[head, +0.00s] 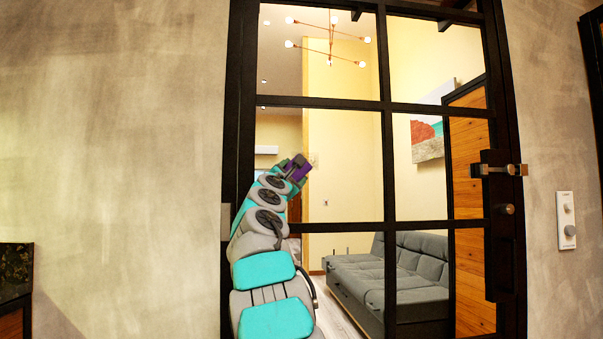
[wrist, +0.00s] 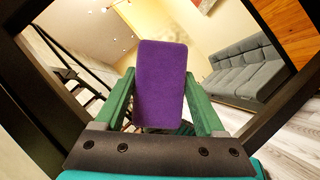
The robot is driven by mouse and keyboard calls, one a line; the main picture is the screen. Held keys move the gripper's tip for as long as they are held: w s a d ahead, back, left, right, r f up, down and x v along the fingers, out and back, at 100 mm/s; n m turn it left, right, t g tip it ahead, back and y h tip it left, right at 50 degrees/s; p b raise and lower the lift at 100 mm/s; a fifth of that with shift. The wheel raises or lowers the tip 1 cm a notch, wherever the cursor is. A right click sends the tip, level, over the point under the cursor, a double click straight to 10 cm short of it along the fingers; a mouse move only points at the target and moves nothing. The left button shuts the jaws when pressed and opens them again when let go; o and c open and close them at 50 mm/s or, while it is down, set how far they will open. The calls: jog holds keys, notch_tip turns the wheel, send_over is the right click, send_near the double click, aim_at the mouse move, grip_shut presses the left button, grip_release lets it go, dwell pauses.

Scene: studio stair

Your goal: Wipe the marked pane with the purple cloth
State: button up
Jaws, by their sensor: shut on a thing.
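The purple cloth (wrist: 160,85) is a flat, upright pad between the green fingers of my gripper (wrist: 160,100) in the wrist view. My gripper (head: 298,166) is shut on it. In the head view the cloth (head: 296,170) is a small purple patch at the end of my raised arm, in front of the middle-left pane (head: 350,165) of a black-framed glass door. A small faint spot (head: 313,159) shows just right of the gripper; I cannot tell whether it is the pane's mark. I cannot tell whether the cloth touches the glass.
Black door bars (head: 388,165) divide the panes and also border the wrist view. A door handle (head: 500,170) and lock stand out at the right. A wall switch (head: 566,220) is further right. A grey sofa (head: 410,270) shows through the glass. A dark cabinet (head: 15,285) stands at the left.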

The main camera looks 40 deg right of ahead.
aim_at(355, 164)
jog(key=shift+r+p, duration=0.95)
jog(key=shift+p, duration=0.05)
jog(key=shift+s+d+f+p, duration=0.1)
jog(key=shift+s+d+p, duration=0.15)
jog(key=shift+s+d, duration=1.05)
jog(key=shift+s+d+p, duration=0.2)
jog(key=shift+s+d, duration=0.35)
jog(key=shift+d, duration=1.3)
jog(key=shift+s+d+f+p, duration=0.1)
jog(key=shift+s+d+p, duration=0.15)
jog(key=shift+s+d, duration=1.05)
jog(key=shift+s+d+r+p, duration=0.15)
jog(key=shift+s+d, duration=0.3)
jog(key=shift+d, duration=0.45)
jog(key=shift+s+d+f+p, duration=0.1)
jog(key=shift+s+d+p, duration=0.25)
jog(key=shift+d, duration=0.6)
jog(key=shift+s+d+r+p, duration=0.1)
jog(key=shift+s+d, duration=0.45)
jog(key=shift+d, duration=0.35)
jog(key=shift+a, duration=0.1)
jog(key=shift+s+a+b, duration=0.55)
jog(key=shift+s+b, duration=0.05)
jog(key=shift+s, duration=0.3)
jog(key=shift+s+a+b, duration=0.3)
jog(key=shift+s+a, duration=0.2)
jog(key=shift+s, duration=0.3)
jog(key=shift+s+a+b, duration=0.3)
jog(key=shift+s+a, duration=0.15)
jog(key=shift+s, duration=0.35)
